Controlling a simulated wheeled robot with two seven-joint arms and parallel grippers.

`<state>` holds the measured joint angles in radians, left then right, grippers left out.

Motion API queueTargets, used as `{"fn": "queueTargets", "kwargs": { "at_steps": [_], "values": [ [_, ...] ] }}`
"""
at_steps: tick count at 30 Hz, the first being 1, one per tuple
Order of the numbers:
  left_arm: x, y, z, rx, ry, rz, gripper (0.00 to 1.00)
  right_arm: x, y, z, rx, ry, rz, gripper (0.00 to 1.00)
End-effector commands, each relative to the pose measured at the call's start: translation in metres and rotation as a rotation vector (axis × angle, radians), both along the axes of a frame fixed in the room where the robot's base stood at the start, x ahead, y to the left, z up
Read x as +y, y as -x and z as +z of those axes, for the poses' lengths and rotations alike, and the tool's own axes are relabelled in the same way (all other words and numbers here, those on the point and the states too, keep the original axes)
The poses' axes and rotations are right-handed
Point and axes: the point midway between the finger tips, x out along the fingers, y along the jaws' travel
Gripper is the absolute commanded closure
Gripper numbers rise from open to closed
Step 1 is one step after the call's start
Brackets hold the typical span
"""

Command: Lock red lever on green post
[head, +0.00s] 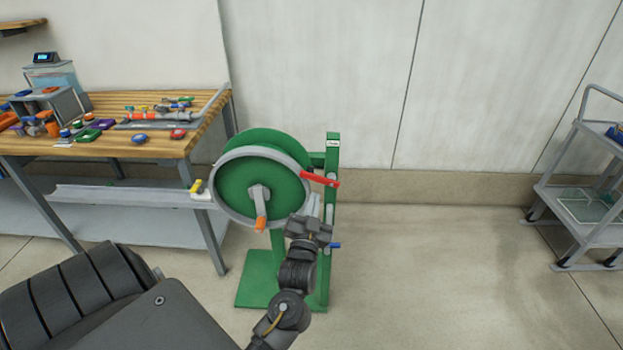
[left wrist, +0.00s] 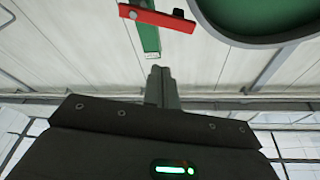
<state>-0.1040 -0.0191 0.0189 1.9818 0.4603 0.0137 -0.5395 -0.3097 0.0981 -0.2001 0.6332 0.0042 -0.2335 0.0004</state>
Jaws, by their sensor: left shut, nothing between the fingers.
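The red lever (head: 320,180) sits on the front of the green post (head: 333,150). In the head view it lies nearly level, tilting slightly down to the right, with its left end by the reel's rim. My left gripper (head: 315,202) is shut and empty, just below the lever and apart from it. In the left wrist view its closed fingers (left wrist: 161,72) point toward the green post (left wrist: 150,42), and the red lever (left wrist: 158,16) lies across the post beyond them. My arm and gripper hide part of the post's lower half. My right gripper is not in view.
A green reel (head: 235,185) with a grey rim and orange-tipped crank stands left of the post. A blue handle (head: 334,245) sticks out low on the post. A cluttered workbench (head: 150,147) stands left, a grey cart (head: 545,190) right. The floor between is clear.

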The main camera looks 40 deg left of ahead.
Motion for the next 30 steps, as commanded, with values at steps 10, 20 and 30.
{"fn": "queueTargets", "kwargs": {
  "at_steps": [10,20,30],
  "values": [
    [0.008,-0.001,0.022,-0.040,-0.010,0.022,1.00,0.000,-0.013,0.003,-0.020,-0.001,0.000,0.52],
    [0.038,-0.051,0.042,-0.039,-0.010,0.021,1.00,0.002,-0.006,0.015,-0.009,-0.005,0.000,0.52],
    [0.060,-0.072,0.025,-0.033,-0.008,0.021,1.00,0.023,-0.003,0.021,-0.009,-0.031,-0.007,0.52]
  ]
}}
